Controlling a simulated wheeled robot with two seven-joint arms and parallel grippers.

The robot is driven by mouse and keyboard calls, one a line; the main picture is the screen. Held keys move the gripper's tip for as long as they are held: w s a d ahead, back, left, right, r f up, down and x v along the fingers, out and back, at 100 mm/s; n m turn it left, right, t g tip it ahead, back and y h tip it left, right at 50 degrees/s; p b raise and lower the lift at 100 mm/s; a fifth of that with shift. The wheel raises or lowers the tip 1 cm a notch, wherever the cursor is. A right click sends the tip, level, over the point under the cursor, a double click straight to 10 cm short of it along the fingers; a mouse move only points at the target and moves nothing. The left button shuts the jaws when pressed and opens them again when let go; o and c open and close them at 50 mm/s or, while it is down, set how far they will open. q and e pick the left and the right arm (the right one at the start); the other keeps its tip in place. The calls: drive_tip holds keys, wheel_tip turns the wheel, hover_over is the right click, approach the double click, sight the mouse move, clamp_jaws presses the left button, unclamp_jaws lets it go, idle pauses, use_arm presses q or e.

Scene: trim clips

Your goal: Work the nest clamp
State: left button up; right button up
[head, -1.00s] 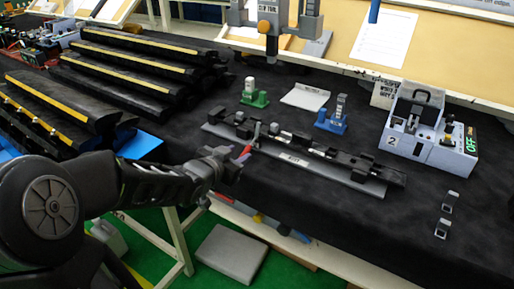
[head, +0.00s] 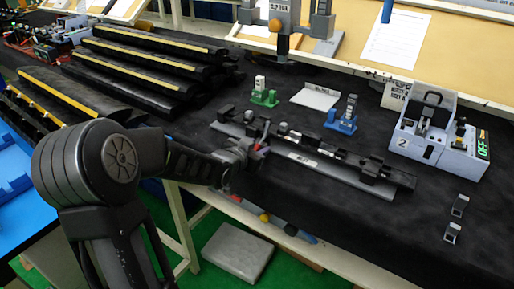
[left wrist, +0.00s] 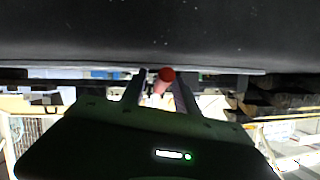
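The nest fixture is a long grey base (head: 318,169) carrying a black rail with blocks, lying across the dark table. A red-tipped clamp handle (head: 260,149) is at its left front. My left gripper (head: 250,155) is at that end, covering part of the handle and clamp. In the left wrist view, the red handle end (left wrist: 163,78) lies between the two spread fingers (left wrist: 160,90), nearer the right one. A gap shows on the left side, so the fingers look open around it. Whether the right finger touches it is unclear. My right gripper is not in view.
Green (head: 264,93) and blue (head: 342,117) stands are behind the fixture. A grey box (head: 437,139) with a lit green OFF sign is at right. Black trim pieces (head: 145,70) are stacked left.

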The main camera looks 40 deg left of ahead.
use_arm(q)
drive_tip(key=shift+c, duration=0.4)
clamp_jaws()
idle(0.9)
